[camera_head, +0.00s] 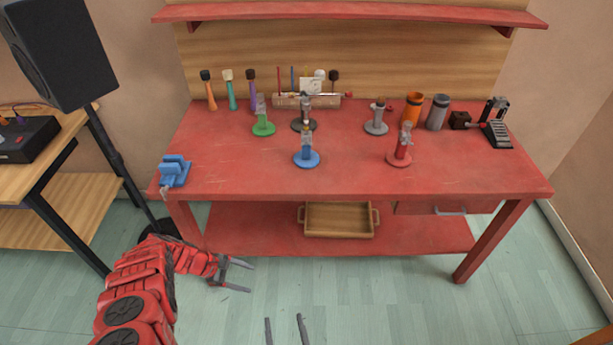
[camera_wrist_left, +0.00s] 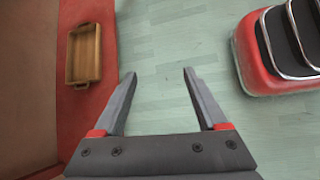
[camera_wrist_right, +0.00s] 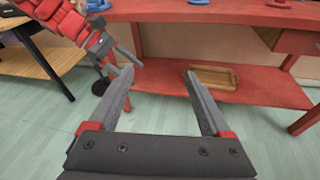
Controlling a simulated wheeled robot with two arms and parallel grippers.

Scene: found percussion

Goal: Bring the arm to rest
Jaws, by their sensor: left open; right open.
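My left gripper (camera_head: 238,275) is in front of the red workbench, below its top and over the floor. It is open and empty; its two fingers (camera_wrist_left: 158,100) stand apart above the floor in the left wrist view. My right gripper (camera_head: 285,330) shows only as two fingertips at the bottom edge of the head view. It is open and empty, with its fingers (camera_wrist_right: 160,100) apart in the right wrist view. My left arm (camera_head: 140,290) comes in from the lower left. Most of my right arm is out of view.
The red workbench (camera_head: 240,170) carries several small stands, mallets, cups and a blue vise (camera_head: 174,170). A wooden tray (camera_head: 338,221) lies on its lower shelf. A speaker (camera_head: 58,50) on a stand and a side table (camera_head: 75,190) are at left. The floor in front is clear.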

